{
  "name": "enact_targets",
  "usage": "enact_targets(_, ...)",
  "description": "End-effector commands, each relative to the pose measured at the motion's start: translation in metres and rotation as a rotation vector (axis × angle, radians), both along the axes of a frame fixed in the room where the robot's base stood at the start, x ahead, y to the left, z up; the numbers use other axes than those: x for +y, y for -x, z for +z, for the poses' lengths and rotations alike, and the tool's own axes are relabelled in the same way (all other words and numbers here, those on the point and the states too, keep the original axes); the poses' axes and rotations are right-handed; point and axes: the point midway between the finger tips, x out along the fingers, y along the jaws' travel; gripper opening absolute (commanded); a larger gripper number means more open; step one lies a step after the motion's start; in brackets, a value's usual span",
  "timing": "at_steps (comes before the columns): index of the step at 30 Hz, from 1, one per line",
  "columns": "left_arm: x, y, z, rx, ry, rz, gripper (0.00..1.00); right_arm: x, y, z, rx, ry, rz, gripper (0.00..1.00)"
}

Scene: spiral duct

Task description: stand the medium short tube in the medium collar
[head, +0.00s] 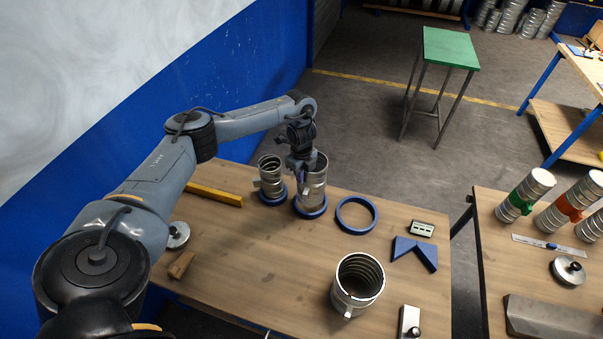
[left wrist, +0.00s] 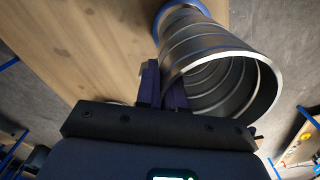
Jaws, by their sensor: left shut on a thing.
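The medium short tube (head: 315,184), a ribbed silver metal cylinder, stands about upright with its lower end at the blue medium collar (head: 311,209). In the left wrist view the tube (left wrist: 222,62) shows its open mouth, and the blue collar (left wrist: 186,8) shows around its far end. I cannot tell whether the tube rests fully on the table inside the collar. My left gripper (head: 301,164) is shut on the tube's upper rim wall; its dark fingers (left wrist: 163,86) also show in the left wrist view. My right gripper is not in view.
A narrower tube (head: 270,174) stands in another blue collar (head: 276,200) just left. An empty blue collar (head: 343,226) lies to the right. A wide tube (head: 349,300) stands near the front. A yellow bar (head: 214,195), wood block (head: 181,265) and blue angle piece (head: 404,247) lie around.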

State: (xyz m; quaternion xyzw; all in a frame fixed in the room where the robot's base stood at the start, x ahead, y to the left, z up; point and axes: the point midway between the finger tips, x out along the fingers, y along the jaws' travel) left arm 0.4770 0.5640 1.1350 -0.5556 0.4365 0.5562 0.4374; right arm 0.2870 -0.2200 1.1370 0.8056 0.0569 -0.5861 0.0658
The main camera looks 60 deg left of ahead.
Motion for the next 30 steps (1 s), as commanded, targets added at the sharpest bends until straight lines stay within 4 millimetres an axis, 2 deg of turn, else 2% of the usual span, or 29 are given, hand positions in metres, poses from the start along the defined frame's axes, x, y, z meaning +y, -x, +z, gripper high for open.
enact_targets(18, 0.000, -0.001, -0.038, -0.001, 0.001, 0.000, 0.00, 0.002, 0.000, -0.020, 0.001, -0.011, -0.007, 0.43)
enact_targets(30, 0.000, -0.001, -0.054, -0.002, 0.000, 0.000, 0.00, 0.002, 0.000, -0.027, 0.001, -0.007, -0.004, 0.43)
